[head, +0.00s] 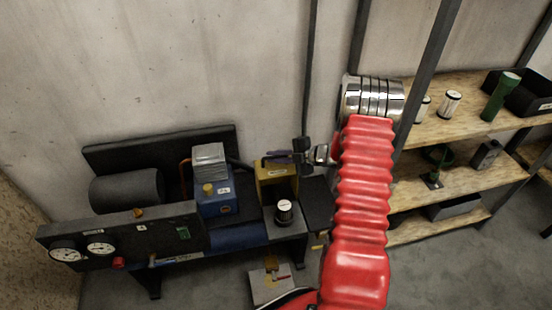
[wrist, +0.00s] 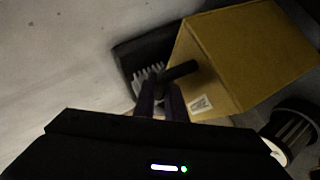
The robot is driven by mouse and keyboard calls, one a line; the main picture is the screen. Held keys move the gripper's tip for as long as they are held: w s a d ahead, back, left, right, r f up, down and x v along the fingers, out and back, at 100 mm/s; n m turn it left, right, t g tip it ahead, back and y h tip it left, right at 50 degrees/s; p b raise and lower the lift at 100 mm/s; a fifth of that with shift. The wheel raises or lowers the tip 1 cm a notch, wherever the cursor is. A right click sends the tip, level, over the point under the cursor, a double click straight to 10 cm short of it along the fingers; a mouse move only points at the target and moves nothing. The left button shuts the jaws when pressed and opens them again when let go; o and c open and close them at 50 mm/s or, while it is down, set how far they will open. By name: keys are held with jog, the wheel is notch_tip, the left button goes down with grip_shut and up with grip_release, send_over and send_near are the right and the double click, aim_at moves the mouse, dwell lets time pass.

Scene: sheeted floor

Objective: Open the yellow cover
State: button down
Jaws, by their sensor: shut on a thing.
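The yellow cover (head: 277,174) is a box-like shape on the dark bench, right of the blue unit. In the wrist view the yellow cover (wrist: 245,52) fills the upper right, with a white label near its lower edge. A short black bar handle (wrist: 180,71) sticks out from its left side. My gripper (head: 277,156) reaches the cover's top from the right. In the wrist view my gripper (wrist: 160,88) has its purple fingers close together on the handle. The fingers hide part of the handle. I cannot tell how far the cover is raised.
The blue unit (head: 216,198) and a gauge panel (head: 120,240) lie to the left. A wooden shelf rack (head: 455,125) stands to the right. A grey box (head: 271,285) sits on the floor in front.

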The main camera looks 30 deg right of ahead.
jog(key=shift+a, duration=0.3)
jog(key=c, duration=2.1)
grip_release()
jog(key=shift+d, duration=0.2)
jog(key=v, duration=1.3)
jog(key=shift+s+d, duration=0.25)
jog(key=shift+s, duration=0.1)
